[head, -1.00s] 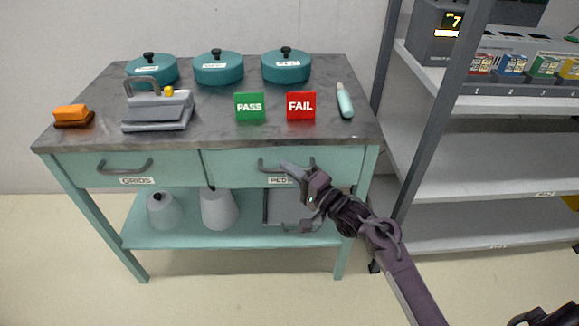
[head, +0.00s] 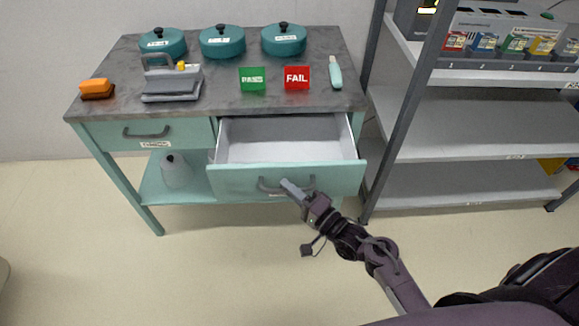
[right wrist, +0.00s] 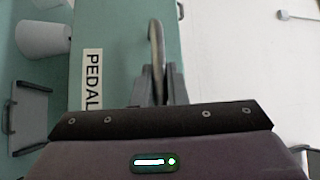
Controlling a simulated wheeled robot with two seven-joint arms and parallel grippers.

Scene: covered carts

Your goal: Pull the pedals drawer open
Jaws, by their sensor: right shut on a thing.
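The pedals drawer (head: 240,181) stands pulled out from the right side of the teal cart in the head view. Its white inside (head: 285,142) shows and looks empty. My right gripper (head: 290,187) is shut on the drawer's grey handle (head: 268,186). In the right wrist view the handle (right wrist: 155,45) runs between the fingers of the gripper (right wrist: 160,85), beside the label (right wrist: 92,78) reading "PEDAL", its end hidden. My left gripper is not in view.
The grids drawer (head: 180,133) is shut at left. The cart's top (head: 215,100) holds teal lidded pots, a grey press, an orange block, PASS and FAIL signs and a teal tube. A grey shelf rack (head: 450,130) stands close on the right. Floor in front is clear.

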